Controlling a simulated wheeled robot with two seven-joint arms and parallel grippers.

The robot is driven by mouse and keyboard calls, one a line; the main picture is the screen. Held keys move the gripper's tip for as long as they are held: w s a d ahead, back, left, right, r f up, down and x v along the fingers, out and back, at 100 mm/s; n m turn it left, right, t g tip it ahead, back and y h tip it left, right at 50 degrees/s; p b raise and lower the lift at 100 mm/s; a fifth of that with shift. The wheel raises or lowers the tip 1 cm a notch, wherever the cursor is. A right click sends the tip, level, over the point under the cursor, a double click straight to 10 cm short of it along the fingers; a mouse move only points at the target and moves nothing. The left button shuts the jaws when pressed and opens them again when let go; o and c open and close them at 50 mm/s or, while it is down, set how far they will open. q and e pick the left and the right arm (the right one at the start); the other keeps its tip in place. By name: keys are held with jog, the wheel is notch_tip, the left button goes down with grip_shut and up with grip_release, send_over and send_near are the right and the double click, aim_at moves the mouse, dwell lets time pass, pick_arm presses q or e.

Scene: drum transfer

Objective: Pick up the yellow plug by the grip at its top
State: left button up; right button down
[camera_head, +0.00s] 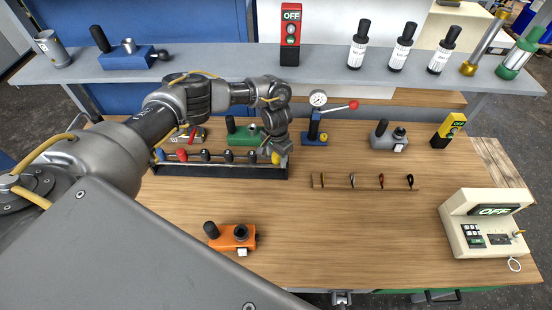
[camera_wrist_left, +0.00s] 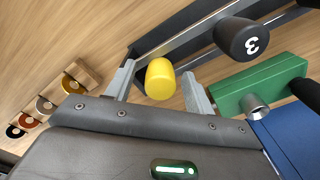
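The yellow plug (camera_head: 275,158) stands at the right end of the black rack (camera_head: 215,171) on the workbench. In the left wrist view the yellow plug (camera_wrist_left: 160,79) shows a rounded yellow top. My left gripper (camera_head: 281,154) is over this end of the rack. In the left wrist view my left gripper (camera_wrist_left: 158,84) is open, with one finger on each side of the plug and gaps visible beside it. How deep the fingertips reach along the plug is hard to tell. My right gripper is not in view.
A black plug marked 3 (camera_wrist_left: 242,39) stands beside the yellow plug. A green device (camera_head: 243,133) and a blue press with a gauge (camera_head: 314,132) are close behind. A wooden hook strip (camera_head: 365,186) lies right. The bench front is clear around an orange device (camera_head: 232,238).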

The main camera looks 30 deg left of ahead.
pick_arm(q)
jog(key=shift+s+a+r, duration=0.1)
jog(key=shift+s, duration=0.1)
jog(key=c, duration=0.9)
jog(key=shift+c, duration=0.3)
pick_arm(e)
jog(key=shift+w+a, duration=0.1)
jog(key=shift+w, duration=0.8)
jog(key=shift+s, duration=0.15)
